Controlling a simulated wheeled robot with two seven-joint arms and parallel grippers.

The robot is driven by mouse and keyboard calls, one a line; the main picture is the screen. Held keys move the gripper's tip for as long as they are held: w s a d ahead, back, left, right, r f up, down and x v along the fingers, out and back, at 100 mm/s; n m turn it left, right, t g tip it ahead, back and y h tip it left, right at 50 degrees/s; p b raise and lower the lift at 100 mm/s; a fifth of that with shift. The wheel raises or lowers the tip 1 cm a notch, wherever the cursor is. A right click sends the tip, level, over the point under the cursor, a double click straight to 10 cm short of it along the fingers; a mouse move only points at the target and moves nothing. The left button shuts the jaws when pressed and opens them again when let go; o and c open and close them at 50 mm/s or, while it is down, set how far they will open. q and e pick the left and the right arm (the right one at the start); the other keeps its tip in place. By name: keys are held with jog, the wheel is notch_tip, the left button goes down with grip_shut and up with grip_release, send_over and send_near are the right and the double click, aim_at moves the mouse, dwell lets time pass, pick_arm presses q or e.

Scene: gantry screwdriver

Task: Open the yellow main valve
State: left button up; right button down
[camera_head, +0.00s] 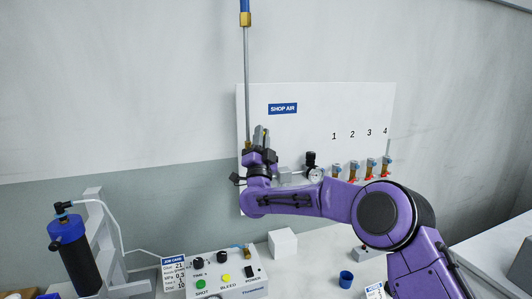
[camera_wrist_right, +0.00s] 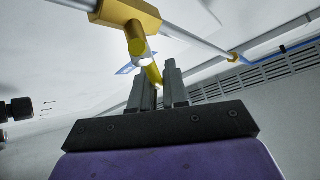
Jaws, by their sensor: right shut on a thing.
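The yellow main valve (camera_wrist_right: 128,14) is on the pipe; in the right wrist view its brass-coloured body sits in line with the pipe, and its yellow handle (camera_wrist_right: 139,48) reaches down between my fingers. My right gripper (camera_wrist_right: 160,80) is shut on this handle. In the head view my right gripper (camera_head: 262,135) is raised at the left side of the white SHOP AIR panel (camera_head: 310,110), beside the vertical pipe (camera_head: 246,80). The gripper and wrist hide most of the valve there. My left gripper is out of view.
Right of my wrist are a gauge (camera_head: 316,174) and several small numbered valves (camera_head: 354,170). Below stand a control box (camera_head: 225,275), a white block (camera_head: 283,243) and a blue cup (camera_head: 346,279). A blue-topped cylinder (camera_head: 75,250) stands at the left.

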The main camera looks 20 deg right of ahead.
jog(key=n+t+y+b, duration=0.1)
jog(key=n+y, duration=0.1)
jog(key=a+n+t+y+b, duration=0.1)
jog(key=n+y, duration=0.2)
jog(key=n+t+y+b, duration=0.1)
jog(key=n+y, duration=0.1)
jog(key=n, duration=0.1)
jog(key=shift+a+r, duration=0.1)
jog(key=shift+a, duration=0.2)
jog(key=shift+w+a+r+n+y+b, duration=0.1)
jog(key=shift+a+n+y+b, duration=0.25)
jog(key=shift+n+y, duration=1)
jog(key=shift+a+r+n+y+b, duration=0.15)
jog(key=shift+n+y+b, duration=0.4)
jog(key=shift+n+y, duration=0.75)
jog(key=shift+w+a+n+y+b, duration=0.1)
jog(key=shift+a+n+y+b, duration=0.25)
jog(key=shift+n+y, duration=1.2)
jog(key=c, duration=1.2)
grip_release()
jog(key=shift+c, duration=0.2)
jog(key=b+v, duration=0.4)
jog(key=v, duration=0.6)
jog(key=shift+s+f+b, duration=0.2)
jog(key=shift+b, duration=0.15)
